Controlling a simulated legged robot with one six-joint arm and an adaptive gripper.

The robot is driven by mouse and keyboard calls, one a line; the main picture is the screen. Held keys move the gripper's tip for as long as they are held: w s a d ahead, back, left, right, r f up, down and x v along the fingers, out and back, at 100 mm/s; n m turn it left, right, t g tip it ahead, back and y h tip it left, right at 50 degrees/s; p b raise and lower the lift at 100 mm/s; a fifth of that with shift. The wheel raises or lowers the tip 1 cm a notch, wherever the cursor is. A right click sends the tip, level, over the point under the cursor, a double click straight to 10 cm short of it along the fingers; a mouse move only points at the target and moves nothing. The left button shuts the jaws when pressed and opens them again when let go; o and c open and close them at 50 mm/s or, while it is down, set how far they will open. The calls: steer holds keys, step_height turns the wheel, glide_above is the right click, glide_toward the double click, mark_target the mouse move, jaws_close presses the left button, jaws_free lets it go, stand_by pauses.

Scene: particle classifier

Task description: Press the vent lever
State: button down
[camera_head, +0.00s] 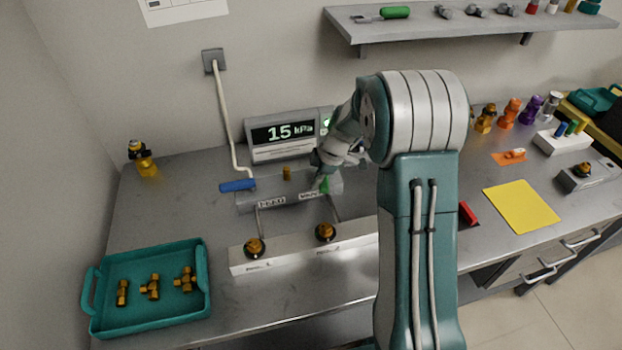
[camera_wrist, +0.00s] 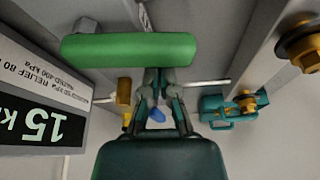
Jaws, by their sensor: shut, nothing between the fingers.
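The green lever (camera_head: 324,185) stands at the right end of the grey valve block (camera_head: 246,206), by a label too small to read surely. My gripper (camera_head: 323,172) is right at it and hides part of it. In the wrist view the green lever (camera_wrist: 128,49) lies across the picture. My shut, empty fingers (camera_wrist: 160,78) end at its edge; I cannot tell if they touch. A blue lever (camera_head: 237,185) lies flat at the block's left end. The gauge (camera_head: 290,133) reads 15 kPa; its display (camera_wrist: 40,125) shows upside down in the wrist view.
A brass fitting (camera_head: 287,173) stands on the block between the levers. A white bar (camera_head: 285,252) with two brass ports is in front. A teal tray (camera_head: 205,270) with brass fittings is at front left. A shelf (camera_head: 460,28) hangs above.

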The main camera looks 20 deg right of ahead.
steer(key=shift+s+d+n, duration=0.2)
steer(key=shift+d+n, duration=0.15)
steer(key=shift+n, duration=0.25)
steer(key=shift+s+d, duration=0.1)
steer(key=shift+d, duration=0.15)
steer(key=shift+a, duration=0.4)
steer(key=a, duration=0.3)
steer(key=v, duration=0.9)
steer(key=shift+w+d+r, duration=0.15)
steer(key=shift+w+r, duration=0.15)
steer(key=shift+r, duration=0.1)
